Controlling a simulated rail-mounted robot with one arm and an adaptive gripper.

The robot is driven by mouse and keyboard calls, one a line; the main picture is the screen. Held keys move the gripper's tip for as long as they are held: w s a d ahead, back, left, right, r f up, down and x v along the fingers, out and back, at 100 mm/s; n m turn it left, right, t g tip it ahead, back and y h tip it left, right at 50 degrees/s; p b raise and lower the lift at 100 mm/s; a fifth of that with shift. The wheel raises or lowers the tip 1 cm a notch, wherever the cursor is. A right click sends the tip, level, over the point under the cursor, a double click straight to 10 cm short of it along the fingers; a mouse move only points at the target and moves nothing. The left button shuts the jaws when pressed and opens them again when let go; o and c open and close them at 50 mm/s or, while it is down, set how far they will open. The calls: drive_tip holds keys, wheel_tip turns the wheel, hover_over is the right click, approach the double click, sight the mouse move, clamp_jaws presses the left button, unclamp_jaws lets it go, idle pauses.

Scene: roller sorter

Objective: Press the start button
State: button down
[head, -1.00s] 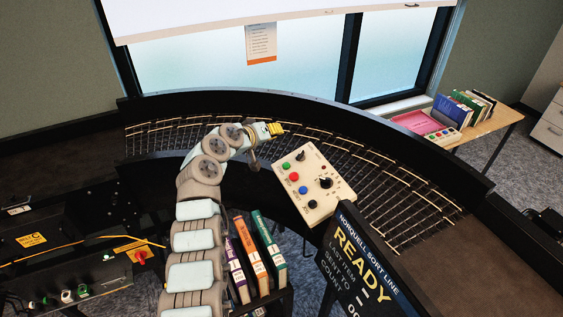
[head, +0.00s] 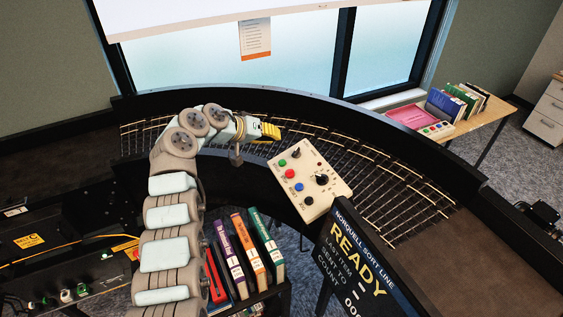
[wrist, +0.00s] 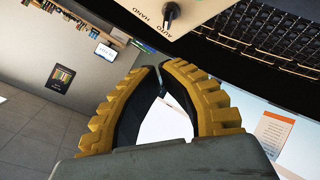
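The cream control panel (head: 325,200) is tilted beside the roller curve. It carries a green button (head: 282,162), a red button (head: 290,173), a blue button (head: 298,187), black knobs and a small red lamp or button. Labels are too small to read in the head view, so none is marked as start. My gripper (head: 279,131), with yellow ribbed fingers, is above the rollers, up and left of the panel, apart from it. In the wrist view the fingertips (wrist: 160,68) nearly meet with nothing between them. The panel's AUTO/HAND switch (wrist: 170,14) shows at the top there; the buttons are out of view.
A dark display (head: 355,260) reading READY stands right of the panel's lower edge. The curved roller conveyor (head: 385,190) runs behind it with a raised black rim. Books (head: 240,250) stand on a cart below my arm. A side table (head: 470,128) holds a pink tray.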

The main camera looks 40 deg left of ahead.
drive_tip(key=b, duration=0.3)
hover_over(283, 161)
drive_tip(key=s, duration=0.1)
wheel_tip(283, 161, down, 6)
drive_tip(key=shift+s+a+f, duration=0.1)
drive_tip(key=shift+a+f, duration=0.05)
drive_tip(key=shift+f, duration=0.1)
drive_tip(key=shift+w+f+b, duration=0.25)
drive_tip(key=shift+f+b, duration=0.35)
drive_tip(key=shift+f, duration=0.15)
idle(0.5)
drive_tip(key=shift+w+d+f+b, duration=0.2)
drive_tip(key=shift+f+b, duration=0.25)
drive_tip(key=shift+b, duration=0.15)
drive_tip(key=shift+w+f+b, duration=0.1)
drive_tip(key=shift+f+b, duration=0.25)
drive_tip(key=shift+b, duration=0.15)
idle(0.7)
drive_tip(key=shift+r, duration=0.1)
idle(0.3)
drive_tip(key=shift+s+r+p, duration=0.25)
drive_tip(key=shift+r+p, duration=0.15)
drive_tip(key=shift+r, duration=0.3)
drive_tip(key=shift+a+r, duration=0.1)
